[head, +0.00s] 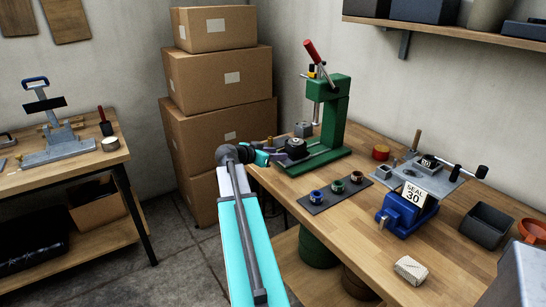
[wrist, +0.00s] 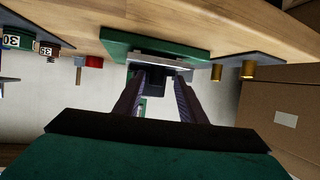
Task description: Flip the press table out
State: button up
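The green press (head: 337,115) with a red-tipped lever stands at the back of the wooden bench. At its base is a grey press table (head: 318,154) with a dark round piece (head: 296,147) at its left end. My gripper (head: 268,156) is low at the left of the press base, close to that end. In the wrist view, the green base (wrist: 116,46) and a grey plate (wrist: 165,58) lie ahead. My gripper's two dark fingers (wrist: 160,82) stand apart, with a dark block (wrist: 155,76) between or just beyond their tips. Contact cannot be made out.
A dark mat (head: 335,195) with several small rings lies in front of the press. A blue fixture (head: 406,213) marked "SEAL 30" stands to the right. Stacked cardboard boxes (head: 218,92) rise behind my arm. A second bench (head: 70,170) is at the left.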

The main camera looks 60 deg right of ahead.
jog(key=shift+a+r, duration=0.2)
jog(key=shift+a, duration=0.3)
jog(key=b+v, duration=0.2)
jog(key=v, duration=1)
jog(key=shift+a, duration=0.3)
jog(key=shift+w+r, duration=0.1)
